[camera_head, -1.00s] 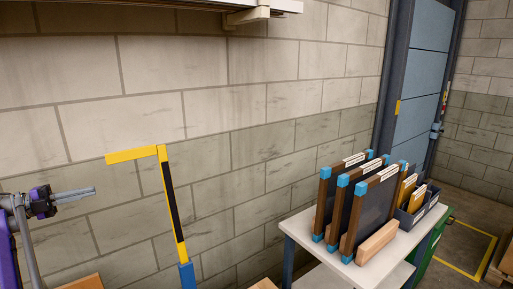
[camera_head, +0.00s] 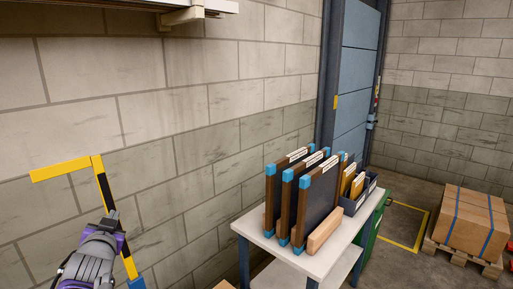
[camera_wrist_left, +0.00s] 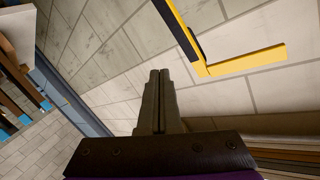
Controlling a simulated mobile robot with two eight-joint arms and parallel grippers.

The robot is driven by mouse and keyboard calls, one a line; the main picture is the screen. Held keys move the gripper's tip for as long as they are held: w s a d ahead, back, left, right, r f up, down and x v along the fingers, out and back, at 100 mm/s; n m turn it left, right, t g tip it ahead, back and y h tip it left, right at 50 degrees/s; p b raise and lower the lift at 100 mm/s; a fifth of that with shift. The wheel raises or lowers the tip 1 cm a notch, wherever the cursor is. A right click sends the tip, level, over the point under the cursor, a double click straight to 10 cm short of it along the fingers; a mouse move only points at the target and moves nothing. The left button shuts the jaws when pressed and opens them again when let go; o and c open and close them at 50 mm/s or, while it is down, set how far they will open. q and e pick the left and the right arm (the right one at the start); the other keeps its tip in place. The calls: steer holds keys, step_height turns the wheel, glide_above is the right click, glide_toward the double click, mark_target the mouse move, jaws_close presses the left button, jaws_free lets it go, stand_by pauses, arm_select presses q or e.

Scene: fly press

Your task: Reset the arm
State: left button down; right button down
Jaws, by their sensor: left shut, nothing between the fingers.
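My left gripper (camera_head: 112,214) is at the lower left of the head view, with its arm coming up from the bottom edge. Its fingers overlap the upright of a yellow-and-black post (camera_head: 103,182) in the picture; whether they touch it cannot be told. A yellow bar (camera_head: 62,170) reaches left from the post's top. In the left wrist view the fingers (camera_wrist_left: 160,73) are together and empty. The bar (camera_wrist_left: 250,60) shows at the upper right there, apart from the fingertips. My right gripper is out of view.
A white table (camera_head: 316,263) at centre right carries several dark framed panels (camera_head: 318,208) with blue corners and a blue bin (camera_head: 357,203). A block wall (camera_head: 180,90) stands behind. Boxes on a pallet (camera_head: 470,222) stand at the right. A shelf (camera_head: 130,4) hangs at the top.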

arm_select(q)
steer(key=s+d+f+g+h, duration=0.2)
steer(key=s+d+f+g, duration=0.1)
steer(key=s+d+f, duration=0.3)
steer(key=s+d+f+g+h, duration=0.1)
steer(key=s+d+f+g, duration=0.2)
steer(key=s+d+f, duration=0.3)
steer(key=s+d+f+n+g+h, duration=0.1)
steer(key=s+d+f, duration=0.5)
steer(key=s+f, duration=0.8)
steer(key=shift+d+f+g+h, duration=0.35)
steer(key=shift+f+g+h, duration=0.5)
steer(key=shift+g, duration=0.35)
steer(key=shift+w+d, duration=0.1)
